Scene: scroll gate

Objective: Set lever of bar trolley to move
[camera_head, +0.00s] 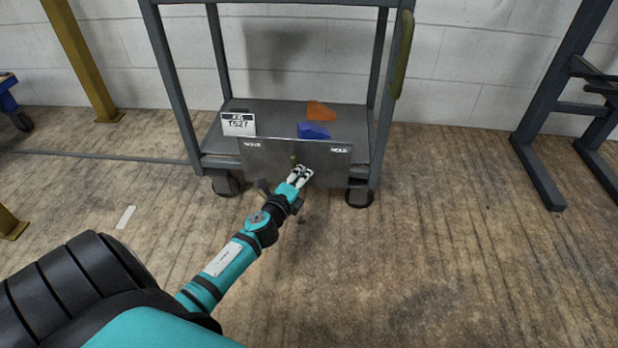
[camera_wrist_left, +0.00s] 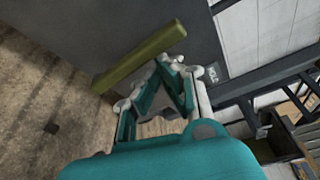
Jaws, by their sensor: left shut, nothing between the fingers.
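The bar trolley (camera_head: 214,160) is a grey frame on castors with a low shelf. Its front metal plate (camera_head: 270,158) is marked MOVE at left and HOLD at right. The olive-green lever (camera_head: 294,160) shows as a small piece near the plate's middle, between the labels. In the left wrist view, the lever (camera_wrist_left: 138,56) is a long bar just beyond my fingers. My left gripper (camera_head: 302,172) is shut and empty in front of the plate, close by the lever; touching cannot be told. It also shows in the left wrist view (camera_wrist_left: 160,85). My right gripper is out of view.
An orange wedge (camera_head: 320,111), a blue block (camera_head: 313,130) and a number plate (camera_head: 238,124) sit on the trolley's shelf. A grey rack (camera_head: 545,120) stands at right and a yellow post (camera_head: 80,60) at left. The floor between them is mostly clear.

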